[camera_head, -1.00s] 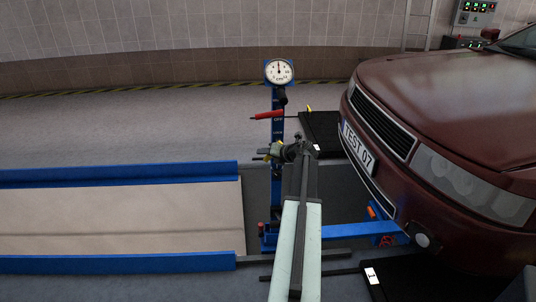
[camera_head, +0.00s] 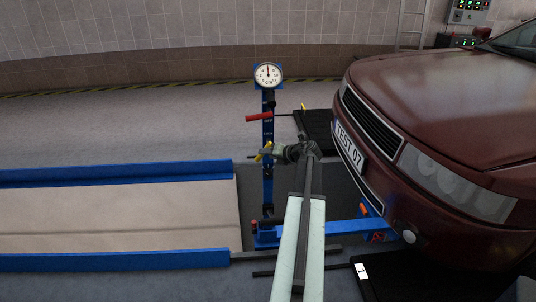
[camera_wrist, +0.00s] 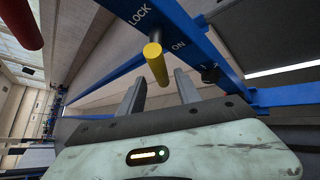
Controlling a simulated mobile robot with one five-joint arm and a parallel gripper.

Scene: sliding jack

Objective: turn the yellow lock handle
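The yellow lock handle (camera_head: 264,151) is on the blue jack post (camera_head: 267,190), below the red handle. In the wrist view the yellow handle (camera_wrist: 156,64) is a short yellow cylinder beside the words LOCK and ON on a blue bar. My gripper (camera_wrist: 160,78) is open, with its two grey fingers apart. The handle appears in the gap between the fingertips, with visible space on both sides. I cannot tell how deep it sits between them. In the head view my gripper (camera_head: 279,152) is just right of the post, level with the yellow handle.
A red handle (camera_head: 259,117) sticks out left above, and shows at the wrist view's upper left (camera_wrist: 20,22). A round gauge (camera_head: 268,75) tops the post. A dark red car (camera_head: 440,110) stands close on the right. A blue-edged ramp (camera_head: 120,215) lies left.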

